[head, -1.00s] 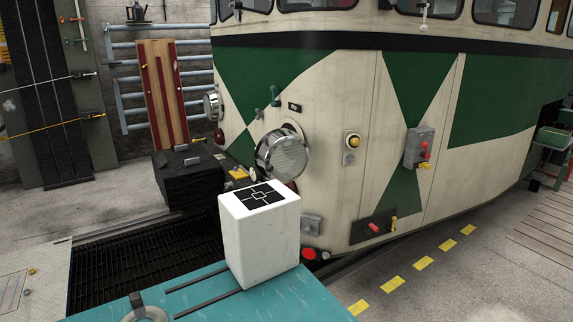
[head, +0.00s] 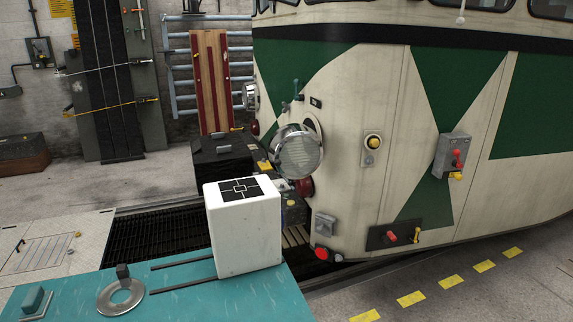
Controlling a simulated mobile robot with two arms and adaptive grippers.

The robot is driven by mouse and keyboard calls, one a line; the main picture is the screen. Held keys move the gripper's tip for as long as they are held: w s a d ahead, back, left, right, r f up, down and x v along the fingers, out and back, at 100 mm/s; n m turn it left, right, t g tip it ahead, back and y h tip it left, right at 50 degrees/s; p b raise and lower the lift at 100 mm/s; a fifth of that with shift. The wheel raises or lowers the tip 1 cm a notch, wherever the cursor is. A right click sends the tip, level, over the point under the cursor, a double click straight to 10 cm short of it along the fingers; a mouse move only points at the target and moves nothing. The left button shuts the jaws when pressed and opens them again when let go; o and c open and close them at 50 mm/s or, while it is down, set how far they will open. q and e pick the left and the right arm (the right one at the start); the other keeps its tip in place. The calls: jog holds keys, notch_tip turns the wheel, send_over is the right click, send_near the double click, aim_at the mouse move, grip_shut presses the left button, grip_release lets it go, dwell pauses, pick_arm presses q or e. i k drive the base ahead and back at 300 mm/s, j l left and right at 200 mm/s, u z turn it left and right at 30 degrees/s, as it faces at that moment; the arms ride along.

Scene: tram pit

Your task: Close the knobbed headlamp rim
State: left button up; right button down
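A round headlamp with a chrome rim and ribbed glass (head: 298,156) is on the rounded front of the green and cream tram. Its rim looks swung out, with a gap between it and the round seat (head: 317,124) behind its upper right edge. I cannot clearly make out a knob on this rim. A second, smaller-looking chrome headlamp (head: 250,97) shows further left on the tram front; I cannot tell whether its rim is open or shut. Neither of my grippers is in view.
A white block with a black marker (head: 244,232) stands on a teal surface (head: 180,300) in the foreground, below the near headlamp. A dark grated pit (head: 150,235) lies behind it. Grey switch boxes (head: 450,155) stick out from the tram. Floor at lower right is clear.

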aim_at(295, 152)
jog(key=i+l+u, duration=0.2)
jog(key=l+u, duration=0.2)
jog(key=l, duration=0.3)
jog(key=i+l+u, duration=0.15)
jog(key=l+u, duration=0.2)
jog(key=l, duration=0.4)
jog(key=l+u, duration=0.4)
jog(key=l, duration=0.35)
